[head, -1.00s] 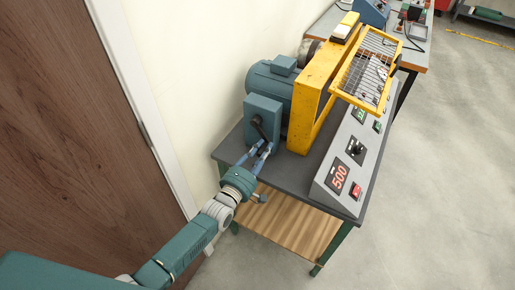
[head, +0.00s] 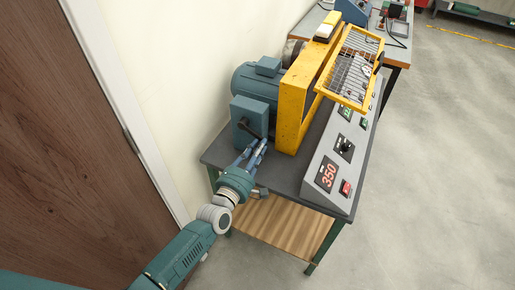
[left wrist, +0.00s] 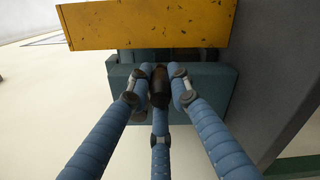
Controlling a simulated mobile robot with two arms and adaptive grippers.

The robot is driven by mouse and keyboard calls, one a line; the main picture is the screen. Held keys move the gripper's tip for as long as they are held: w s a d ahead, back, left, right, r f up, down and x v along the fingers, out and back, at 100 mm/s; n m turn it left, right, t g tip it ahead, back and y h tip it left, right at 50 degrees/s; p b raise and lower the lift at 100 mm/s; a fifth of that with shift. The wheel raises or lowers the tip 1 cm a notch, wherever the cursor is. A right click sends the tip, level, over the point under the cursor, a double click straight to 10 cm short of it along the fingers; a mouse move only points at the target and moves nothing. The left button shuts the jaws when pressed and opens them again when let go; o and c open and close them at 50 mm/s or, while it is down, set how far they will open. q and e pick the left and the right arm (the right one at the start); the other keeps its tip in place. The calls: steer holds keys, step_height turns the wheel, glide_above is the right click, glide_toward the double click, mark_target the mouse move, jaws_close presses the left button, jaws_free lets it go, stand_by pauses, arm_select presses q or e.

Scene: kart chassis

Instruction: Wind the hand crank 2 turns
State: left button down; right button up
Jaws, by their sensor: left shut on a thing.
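The hand crank (head: 244,127) is a dark arm on the front of a teal box (head: 250,110) at the left end of the bench. My left gripper (head: 254,148) reaches in from the left, its blue fingers at the crank's handle. In the left wrist view, the fingers (left wrist: 160,88) close around the dark crank handle (left wrist: 159,92), with the teal box behind. The crank's arm is mostly hidden there. My right gripper is out of view.
A teal motor (head: 257,82) and a yellow housing (head: 300,105) with a raised mesh guard (head: 352,70) stand behind the crank. A sloped control panel (head: 326,177) with a red display reading 350 is on the right. A wall and brown door (head: 60,150) are close on the left.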

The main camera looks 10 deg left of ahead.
arm_select(q)
steer(key=shift+s+d, duration=0.1)
steer(key=shift+d, duration=0.15)
steer(key=c, duration=1.8)
jaws_free()
steer(key=shift+o, duration=1.2)
steer(key=shift+r, duration=0.15)
steer(key=shift+s+a, duration=0.15)
steer(key=shift+s, duration=0.05)
steer(key=v, duration=1.1)
steer(key=shift+s, duration=0.35)
